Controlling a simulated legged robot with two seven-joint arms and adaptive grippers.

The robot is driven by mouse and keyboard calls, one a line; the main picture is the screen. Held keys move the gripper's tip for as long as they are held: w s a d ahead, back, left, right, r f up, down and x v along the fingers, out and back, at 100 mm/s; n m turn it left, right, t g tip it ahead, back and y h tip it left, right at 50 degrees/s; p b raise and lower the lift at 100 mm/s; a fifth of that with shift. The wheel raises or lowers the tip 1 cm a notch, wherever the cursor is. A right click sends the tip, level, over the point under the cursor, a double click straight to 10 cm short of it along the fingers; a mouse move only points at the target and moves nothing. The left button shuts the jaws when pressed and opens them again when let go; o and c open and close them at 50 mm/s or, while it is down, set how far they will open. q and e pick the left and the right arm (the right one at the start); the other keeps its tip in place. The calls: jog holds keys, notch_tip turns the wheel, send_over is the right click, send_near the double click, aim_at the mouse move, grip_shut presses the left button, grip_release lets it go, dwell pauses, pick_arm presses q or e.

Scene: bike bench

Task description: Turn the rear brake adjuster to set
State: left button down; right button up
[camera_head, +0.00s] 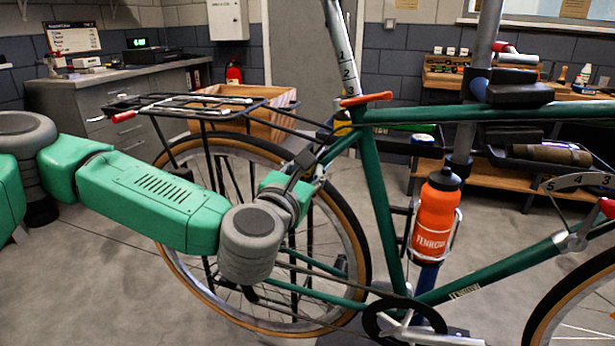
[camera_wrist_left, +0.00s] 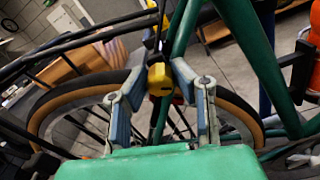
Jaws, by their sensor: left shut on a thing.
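The green bike (camera_head: 376,200) is held upright in the middle of the head view. Its rear wheel (camera_head: 358,235) stands behind my left arm. In the left wrist view, a yellow knob (camera_wrist_left: 160,80), which looks like the rear brake adjuster, sits beside a green frame tube above the rear tyre (camera_wrist_left: 75,98). My left gripper (camera_wrist_left: 160,74) is shut on this knob, with one finger on each side. In the head view my left gripper (camera_head: 312,166) is at the rear frame below the seat, and its wrist partly hides it. Any setting mark on the adjuster is not readable. My right gripper is not in view.
A rear rack (camera_head: 190,104) lies above my left forearm. The seat post with numbers (camera_head: 342,50) and the grey stand post (camera_head: 466,130) rise nearby. An orange bottle (camera_head: 434,222) is on the frame. A wooden crate (camera_head: 262,122) and a workbench (camera_head: 100,100) stand behind. Floor at left is clear.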

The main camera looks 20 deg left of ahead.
pick_arm(q)
jog(key=n+b, duration=0.1)
jog(key=n, duration=0.1)
jog(key=f+n+b, duration=0.1)
jog(key=n, duration=0.1)
jog(key=shift+n+b, duration=0.6)
jog(key=shift+n, duration=1.2)
jog(key=shift+r, duration=0.1)
jog(key=c, duration=1.4)
grip_release()
jog(key=shift+o, duration=0.2)
jog(key=shift+a+r, duration=0.1)
jog(key=shift+r+n, duration=0.1)
jog(key=shift+n, duration=0.2)
jog(key=s, duration=0.7)
jog(key=shift+s+a, duration=0.15)
jog(key=shift+s, duration=0.05)
